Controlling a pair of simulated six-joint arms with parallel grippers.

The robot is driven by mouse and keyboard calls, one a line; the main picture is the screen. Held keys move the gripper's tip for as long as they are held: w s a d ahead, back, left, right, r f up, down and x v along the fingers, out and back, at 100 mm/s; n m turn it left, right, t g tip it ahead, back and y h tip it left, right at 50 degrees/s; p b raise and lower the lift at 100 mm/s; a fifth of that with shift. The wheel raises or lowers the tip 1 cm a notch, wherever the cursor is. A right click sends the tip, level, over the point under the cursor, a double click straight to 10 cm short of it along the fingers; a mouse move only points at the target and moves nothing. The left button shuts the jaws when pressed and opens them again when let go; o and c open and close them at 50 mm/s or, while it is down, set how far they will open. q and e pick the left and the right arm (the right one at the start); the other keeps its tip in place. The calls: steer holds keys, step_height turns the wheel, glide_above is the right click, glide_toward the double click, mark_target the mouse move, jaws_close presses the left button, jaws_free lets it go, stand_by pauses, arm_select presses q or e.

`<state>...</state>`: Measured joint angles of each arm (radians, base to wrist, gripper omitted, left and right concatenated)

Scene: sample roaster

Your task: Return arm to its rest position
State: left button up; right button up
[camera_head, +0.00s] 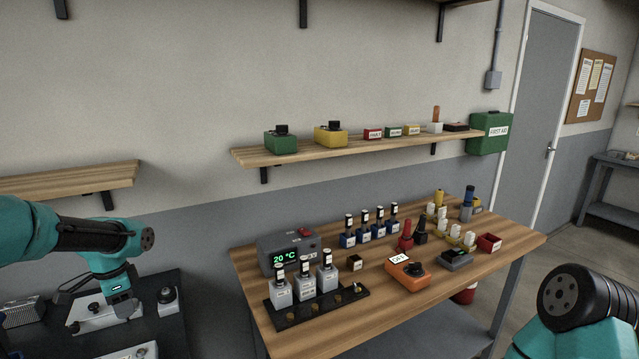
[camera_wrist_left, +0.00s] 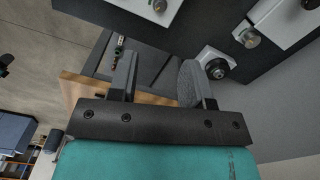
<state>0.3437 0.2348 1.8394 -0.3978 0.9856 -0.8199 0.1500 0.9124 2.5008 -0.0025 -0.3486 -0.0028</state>
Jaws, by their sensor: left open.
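My left arm (camera_head: 95,238) comes in from the left and bends downward. Its gripper (camera_head: 124,306) is low over the dark bench at the lower left. In the left wrist view the two fingers of the left gripper (camera_wrist_left: 162,82) stand apart, with nothing held between them. Part of my right arm (camera_head: 585,305) shows at the lower right. Its gripper is outside the view.
A dark bench (camera_head: 178,325) bears metal fixtures and a round knob (camera_head: 167,297). A wooden table (camera_head: 400,325) holds a 20 °C unit (camera_head: 285,252), a black rack (camera_head: 285,318), bottles and an orange device (camera_head: 407,274). A shelf (camera_head: 350,148) hangs above.

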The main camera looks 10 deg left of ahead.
mark_target(140, 351)
arm_select(q)
step_height(140, 351, down, 14)
steer(key=shift+s+f, duration=0.1)
steer(key=shift+f, duration=0.35)
steer(key=n, duration=0.4)
steer(key=shift+n, duration=2.5)
steer(key=shift+m, duration=2.8)
